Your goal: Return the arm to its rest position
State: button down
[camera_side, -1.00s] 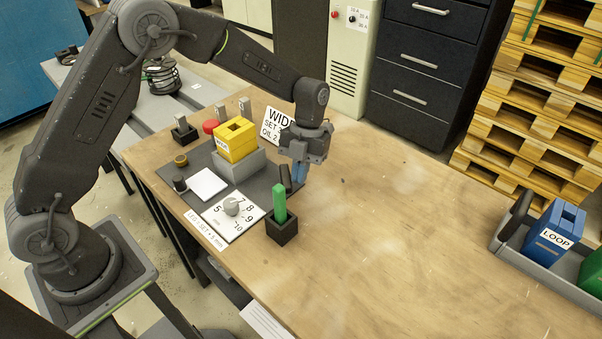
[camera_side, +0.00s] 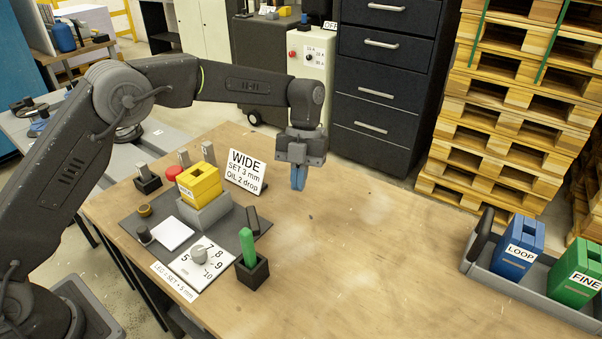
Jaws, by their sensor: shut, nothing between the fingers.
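My gripper (camera_side: 298,178) hangs pointing down above the wooden table, to the right of the "WIDE" sign. Its blue fingers are together with nothing between them. My arm reaches in from the left, across the back of the work mat. No object touches the gripper in this view.
A green-handled tool stands in a black holder (camera_side: 252,271). The WIDE sign (camera_side: 243,171) stands behind. A grey tray (camera_side: 540,300) holds blue and green boxes. Mid-table is clear.

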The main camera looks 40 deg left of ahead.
jog(key=shift+w+d+r, duration=0.2)
jog(key=shift+r, duration=0.55)
